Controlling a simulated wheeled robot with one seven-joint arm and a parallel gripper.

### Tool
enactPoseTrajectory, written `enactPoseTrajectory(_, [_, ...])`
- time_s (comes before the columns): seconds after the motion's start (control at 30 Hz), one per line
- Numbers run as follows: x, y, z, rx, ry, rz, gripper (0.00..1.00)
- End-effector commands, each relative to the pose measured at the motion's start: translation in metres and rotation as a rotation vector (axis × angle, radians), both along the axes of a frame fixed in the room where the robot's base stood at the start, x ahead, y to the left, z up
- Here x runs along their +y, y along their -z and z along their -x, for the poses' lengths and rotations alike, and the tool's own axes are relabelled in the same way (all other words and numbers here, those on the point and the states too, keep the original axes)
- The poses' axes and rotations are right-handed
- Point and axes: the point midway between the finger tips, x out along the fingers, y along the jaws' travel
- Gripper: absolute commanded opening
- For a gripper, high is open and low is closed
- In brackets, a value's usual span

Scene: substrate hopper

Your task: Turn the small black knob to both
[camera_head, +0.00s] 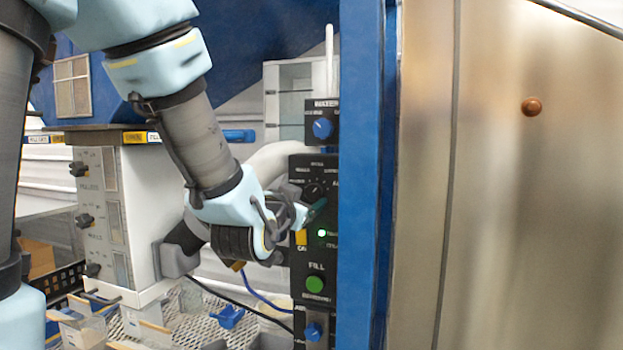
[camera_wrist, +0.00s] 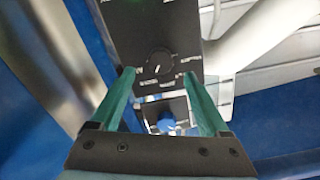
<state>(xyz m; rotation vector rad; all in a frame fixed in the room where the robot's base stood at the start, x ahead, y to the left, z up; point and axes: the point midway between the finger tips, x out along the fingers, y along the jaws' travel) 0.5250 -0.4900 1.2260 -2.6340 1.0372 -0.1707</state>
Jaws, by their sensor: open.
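The small black knob (camera_head: 314,190) is on the upper part of a tall black control panel (camera_head: 299,262). In the wrist view the knob (camera_wrist: 160,62) shows face-on with a white pointer line and labels around it, too blurred to read. My gripper (camera_head: 313,211) is in front of the panel, just below the knob in the head view. In the wrist view my gripper (camera_wrist: 158,75) is open, its two green fingers on either side of the knob with clear gaps. Nothing is between the fingers; contact with the panel cannot be told.
A blue knob (camera_head: 322,128) on a separate black box is above the panel. A blue post (camera_head: 362,200) stands close at the right, beside a steel surface (camera_head: 520,220).

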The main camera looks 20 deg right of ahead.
Motion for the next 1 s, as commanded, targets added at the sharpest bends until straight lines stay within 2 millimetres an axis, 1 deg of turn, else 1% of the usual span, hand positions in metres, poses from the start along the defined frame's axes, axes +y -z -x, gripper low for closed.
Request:
enactPoseTrajectory(0.03, [-0.007,-0.002,-0.007,0.001,0.000,-0.001,0.79])
enactPoseTrajectory(0.1, [-0.014,-0.002,-0.015,0.001,0.001,-0.001,0.79])
enactPoseTrajectory(0.3, [-0.029,-0.001,-0.031,0.000,0.000,0.000,0.79])
enactPoseTrajectory(0.5, [-0.034,0.000,-0.037,-0.001,0.001,0.001,0.79])
enactPoseTrajectory(0.73, [-0.034,0.000,-0.037,-0.001,0.000,0.001,0.79])
enactPoseTrajectory(1.0, [-0.034,0.000,-0.037,-0.001,0.000,0.001,0.49])
